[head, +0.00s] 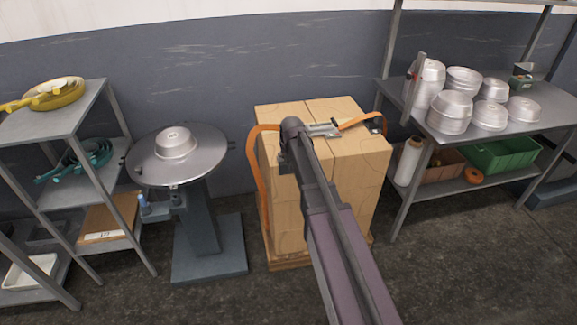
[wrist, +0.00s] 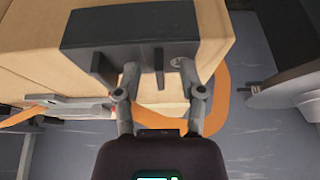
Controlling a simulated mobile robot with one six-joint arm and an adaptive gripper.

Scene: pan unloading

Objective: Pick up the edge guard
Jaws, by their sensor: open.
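The edge guard (wrist: 128,28) is a dark grey block with two short fins, lying at the edge of the carton stack in the wrist view. My gripper (wrist: 158,70) is open, its fingers one on each side of the guard's right fin. Whether either finger touches the fin cannot be told. In the head view my arm covers the gripper, and I cannot make out the guard there.
The carton stack (head: 350,160) carries an orange strap (head: 256,165) and a metal strap tool (head: 323,128). A round turntable (head: 205,158) with a pan stands left; a shelf of pans (head: 545,112) stands right.

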